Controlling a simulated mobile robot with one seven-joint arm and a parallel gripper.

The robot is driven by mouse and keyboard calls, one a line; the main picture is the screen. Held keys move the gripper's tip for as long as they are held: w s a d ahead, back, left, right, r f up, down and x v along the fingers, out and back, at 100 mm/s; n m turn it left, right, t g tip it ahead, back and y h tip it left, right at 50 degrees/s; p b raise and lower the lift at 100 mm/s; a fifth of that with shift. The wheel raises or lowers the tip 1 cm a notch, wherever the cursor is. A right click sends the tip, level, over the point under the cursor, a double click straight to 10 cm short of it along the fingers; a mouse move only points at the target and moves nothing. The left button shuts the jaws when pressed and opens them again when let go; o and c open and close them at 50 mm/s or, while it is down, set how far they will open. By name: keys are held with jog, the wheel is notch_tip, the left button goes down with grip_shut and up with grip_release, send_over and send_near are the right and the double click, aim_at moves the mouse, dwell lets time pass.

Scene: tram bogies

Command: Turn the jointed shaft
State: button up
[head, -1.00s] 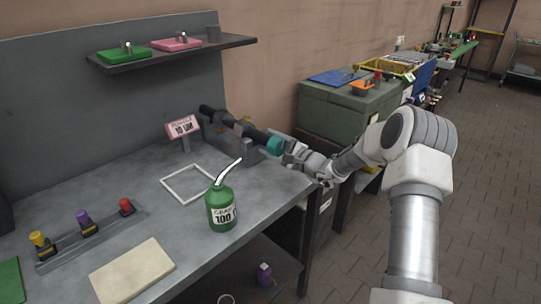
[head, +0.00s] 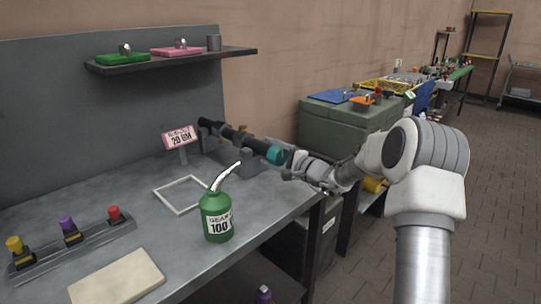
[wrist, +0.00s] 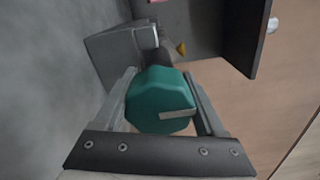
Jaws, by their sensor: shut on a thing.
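The jointed shaft (head: 240,137) is dark and lies across a grey stand (head: 214,150) at the back right of the workbench. Its near end carries a teal faceted grip (head: 277,154). My gripper (head: 284,158) is shut on this teal grip. In the wrist view the teal grip (wrist: 152,92) sits between both fingers and bears a pale bar mark (wrist: 178,113) on its end face. The dark shaft beyond it is mostly hidden. A pink sign (head: 181,136) beside the stand seems to read 20.
A green can (head: 217,217) with a bent spout stands near the bench's right edge. Behind it lies a white square frame (head: 182,194). A rack with coloured knobs (head: 72,242) and a beige board (head: 117,278) lie front left. A shelf (head: 170,61) hangs above.

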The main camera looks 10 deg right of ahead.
jog(key=o, duration=1.3)
jog(key=p+v, duration=0.2)
jog(key=v, duration=1.5)
jog(key=shift+s+d, duration=0.15)
jog(key=shift+s, duration=0.05)
